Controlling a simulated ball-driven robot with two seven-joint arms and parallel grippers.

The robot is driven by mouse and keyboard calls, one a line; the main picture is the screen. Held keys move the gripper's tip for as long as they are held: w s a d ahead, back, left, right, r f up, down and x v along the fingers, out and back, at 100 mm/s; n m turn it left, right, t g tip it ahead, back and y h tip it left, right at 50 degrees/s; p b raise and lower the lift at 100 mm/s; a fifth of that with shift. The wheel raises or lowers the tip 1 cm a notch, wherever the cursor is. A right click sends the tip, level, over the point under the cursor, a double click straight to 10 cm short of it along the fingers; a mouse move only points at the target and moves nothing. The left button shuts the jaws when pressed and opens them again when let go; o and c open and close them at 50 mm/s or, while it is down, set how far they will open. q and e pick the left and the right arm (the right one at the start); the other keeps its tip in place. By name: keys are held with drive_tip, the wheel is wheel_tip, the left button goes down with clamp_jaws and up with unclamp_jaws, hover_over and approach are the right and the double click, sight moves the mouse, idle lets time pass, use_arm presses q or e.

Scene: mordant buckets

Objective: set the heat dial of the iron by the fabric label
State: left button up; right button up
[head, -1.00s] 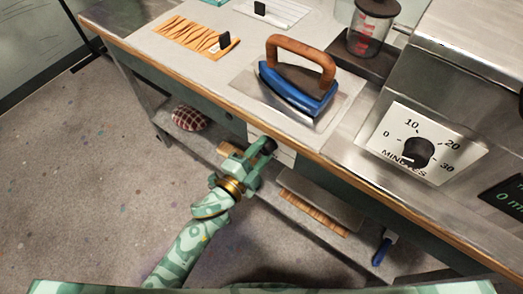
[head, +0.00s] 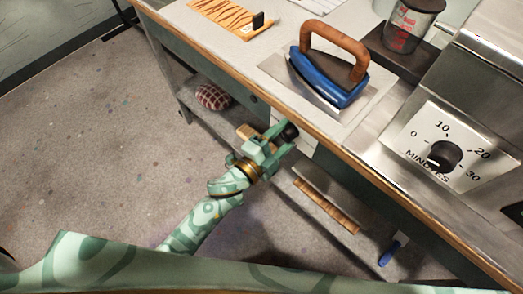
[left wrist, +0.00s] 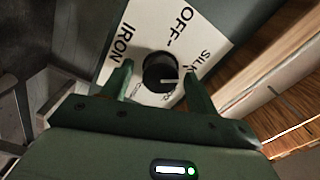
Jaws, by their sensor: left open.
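The blue iron (head: 330,82) with a brown handle rests on a metal plate on the bench. The heat dial (left wrist: 158,72) is a black knob on a white panel (left wrist: 150,25) marked IRON, OFF and SILK; other marks are partly hidden. Its white pointer line points right, close below the SILK lettering. The panel also shows on the bench front in the head view (head: 308,143). My left gripper (head: 284,138) is open, its fingers on either side of the knob in the left wrist view (left wrist: 159,77); contact is unclear.
A timer dial (head: 444,155) marked MINUTES is on the steel machine at right. A glass beaker (head: 411,25) stands behind the iron. A lower shelf holds a checked cushion (head: 213,97), a wooden brush (head: 325,205) and a blue-handled tool (head: 392,250). The floor at left is clear.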

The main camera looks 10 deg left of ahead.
use_arm(q)
drive_tip(key=p+v, duration=0.2)
drive_tip(key=v, duration=1.4)
drive_tip(key=shift+s+a, duration=0.1)
drive_tip(key=shift+s, duration=0.05)
